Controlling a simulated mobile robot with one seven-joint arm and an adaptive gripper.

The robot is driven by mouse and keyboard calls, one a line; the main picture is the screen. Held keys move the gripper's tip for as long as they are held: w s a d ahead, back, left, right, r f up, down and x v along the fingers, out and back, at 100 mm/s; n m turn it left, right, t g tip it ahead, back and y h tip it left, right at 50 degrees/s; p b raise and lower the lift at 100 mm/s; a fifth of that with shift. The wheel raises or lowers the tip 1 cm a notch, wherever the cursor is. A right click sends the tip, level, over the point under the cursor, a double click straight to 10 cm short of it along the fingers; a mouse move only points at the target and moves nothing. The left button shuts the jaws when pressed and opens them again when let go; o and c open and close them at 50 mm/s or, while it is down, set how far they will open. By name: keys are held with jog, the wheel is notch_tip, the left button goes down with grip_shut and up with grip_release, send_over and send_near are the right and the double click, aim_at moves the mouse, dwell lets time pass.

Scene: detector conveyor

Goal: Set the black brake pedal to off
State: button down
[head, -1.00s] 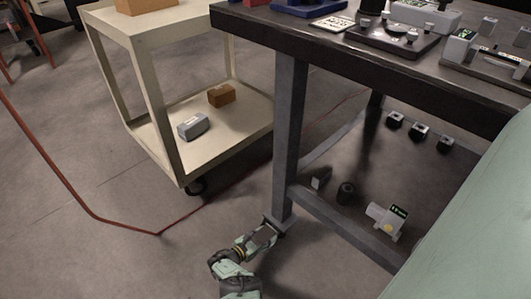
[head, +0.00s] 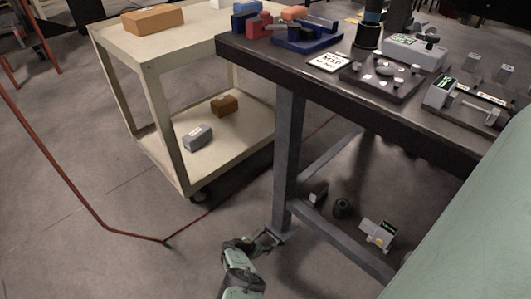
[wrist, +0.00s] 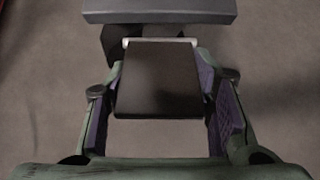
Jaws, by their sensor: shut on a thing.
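The black brake pedal (wrist: 158,80) is a flat dark plate with a pale strip along its far edge, in the middle of the wrist view. My gripper (wrist: 160,98) has a finger on either side of the pedal and is shut on it, though narrow gaps seem to show at the sides. In the head view my gripper (head: 268,238) is low down, at the foot of the workbench's front leg (head: 288,150). The pedal cannot be made out clearly there. Its setting cannot be read.
A grey bar (wrist: 160,10) crosses just beyond the pedal. A cream cart (head: 185,165) stands to the left. A red cable (head: 75,200) lies on open floor.

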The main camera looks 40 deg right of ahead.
jog(key=c, duration=0.7)
grip_release()
jog(key=shift+s+a, duration=0.1)
jog(key=shift+a, duration=0.1)
jog(key=shift+a+r, duration=0.3)
jog(key=shift+a, duration=0.1)
jog(key=shift+a+r, duration=0.4)
jog(key=shift+r, duration=0.2)
jog(key=v, duration=0.9)
jog(key=shift+a+r, duration=0.1)
jog(key=shift+r, duration=0.05)
